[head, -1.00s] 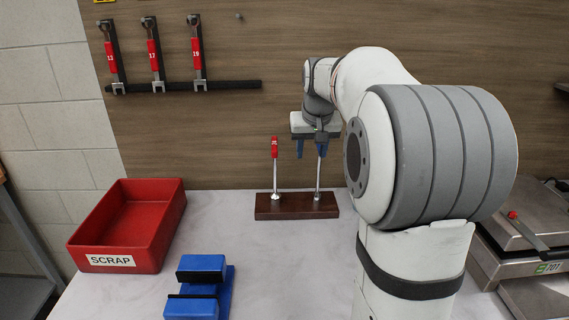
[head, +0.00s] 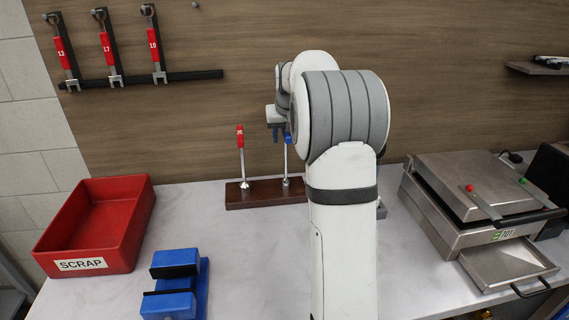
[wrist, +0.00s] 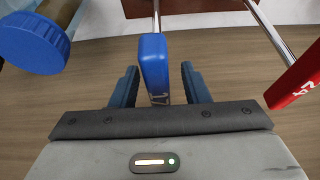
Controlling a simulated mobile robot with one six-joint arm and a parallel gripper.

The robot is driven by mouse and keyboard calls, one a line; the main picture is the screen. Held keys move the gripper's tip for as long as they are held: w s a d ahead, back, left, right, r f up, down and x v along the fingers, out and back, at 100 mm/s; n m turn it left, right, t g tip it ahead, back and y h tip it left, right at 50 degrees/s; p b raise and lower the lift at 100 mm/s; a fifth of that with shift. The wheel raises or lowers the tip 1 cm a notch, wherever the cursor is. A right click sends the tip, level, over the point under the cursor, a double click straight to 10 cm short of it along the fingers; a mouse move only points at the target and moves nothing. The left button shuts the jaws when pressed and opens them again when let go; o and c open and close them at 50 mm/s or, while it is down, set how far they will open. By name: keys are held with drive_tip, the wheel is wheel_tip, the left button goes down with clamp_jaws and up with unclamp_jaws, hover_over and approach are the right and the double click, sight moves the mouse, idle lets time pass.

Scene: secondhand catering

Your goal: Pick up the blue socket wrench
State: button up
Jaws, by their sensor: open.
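The blue socket wrench (head: 287,137) stands upright at the right of a dark wooden block (head: 238,197), its metal shaft running down to the block. A red-handled wrench (head: 240,137) stands at the block's left. My gripper (head: 281,136) is at the height of the blue handle in the head view. In the wrist view my open gripper (wrist: 159,72) has one finger on each side of the blue handle (wrist: 154,60), with a gap visible on both sides. The red handle (wrist: 296,78) lies to the right, outside the fingers.
A red SCRAP bin (head: 112,246) and a blue fixture (head: 178,285) stand on the left of the bench. A metal press (head: 470,195) stands on the right. Several red-handled wrenches (head: 108,45) hang on the wall. A blue round knob (wrist: 35,42) shows left of the gripper.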

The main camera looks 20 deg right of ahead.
drive_tip(key=shift+c, duration=0.5)
clamp_jaws()
